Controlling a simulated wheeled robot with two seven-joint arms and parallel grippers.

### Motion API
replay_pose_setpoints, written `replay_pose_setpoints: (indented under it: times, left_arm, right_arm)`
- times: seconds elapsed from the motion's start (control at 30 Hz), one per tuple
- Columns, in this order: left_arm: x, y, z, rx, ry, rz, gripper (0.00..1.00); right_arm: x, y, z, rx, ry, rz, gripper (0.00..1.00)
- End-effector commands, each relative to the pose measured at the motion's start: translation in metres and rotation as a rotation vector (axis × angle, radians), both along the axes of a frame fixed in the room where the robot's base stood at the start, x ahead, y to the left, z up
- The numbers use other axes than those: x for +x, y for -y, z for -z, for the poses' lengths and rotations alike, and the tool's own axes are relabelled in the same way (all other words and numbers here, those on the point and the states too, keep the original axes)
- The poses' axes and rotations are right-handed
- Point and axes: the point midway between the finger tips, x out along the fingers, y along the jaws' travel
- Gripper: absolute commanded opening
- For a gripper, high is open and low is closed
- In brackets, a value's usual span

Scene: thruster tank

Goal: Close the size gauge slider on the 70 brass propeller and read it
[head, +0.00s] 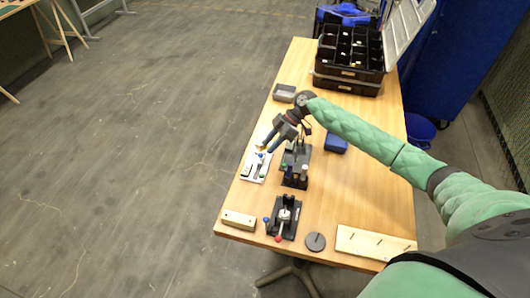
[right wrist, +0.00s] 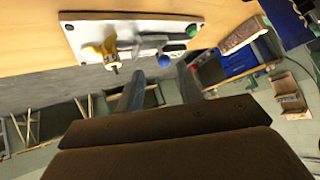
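The size gauge is a white plate (head: 249,174) at the left edge of the table; it also shows in the right wrist view (right wrist: 75,38). A yellow brass propeller (right wrist: 103,50) sits at one end of it. A grey bar beside the propeller carries a blue knob (right wrist: 163,60), with a green knob further right. My right gripper (head: 265,149) points down at the gauge. In the wrist view its fingers (right wrist: 160,72) are apart, with the blue knob showing between and past their tips. I cannot tell whether they touch it. My left gripper is out of view.
A dark fixture (head: 297,160) stands close right of the gauge. Nearer are a black clamp fixture (head: 284,222), a wooden block (head: 238,219), a grey disc (head: 315,241) and a pegged board (head: 372,243). An open organiser case (head: 350,50) stands at the back.

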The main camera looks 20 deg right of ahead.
Motion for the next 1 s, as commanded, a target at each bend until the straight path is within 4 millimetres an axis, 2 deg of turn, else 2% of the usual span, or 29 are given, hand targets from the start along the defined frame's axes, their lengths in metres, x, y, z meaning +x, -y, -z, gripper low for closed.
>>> replay_pose_setpoints:
  times: [0.2,0.4,0.83,1.0]
  left_arm:
    - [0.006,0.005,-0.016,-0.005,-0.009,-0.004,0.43]
    - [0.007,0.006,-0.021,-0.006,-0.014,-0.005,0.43]
    - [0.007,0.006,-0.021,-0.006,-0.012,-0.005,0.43]
    - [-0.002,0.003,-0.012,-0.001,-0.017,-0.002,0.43]
  right_arm:
    - [0.003,0.013,-0.011,0.0,0.0,0.0,0.37]
    - [0.003,0.016,-0.016,0.0,0.0,0.0,0.37]
    - [0.003,0.016,-0.016,0.0,0.0,0.0,0.37]
    - [0.003,0.016,-0.027,0.001,0.0,0.0,0.37]
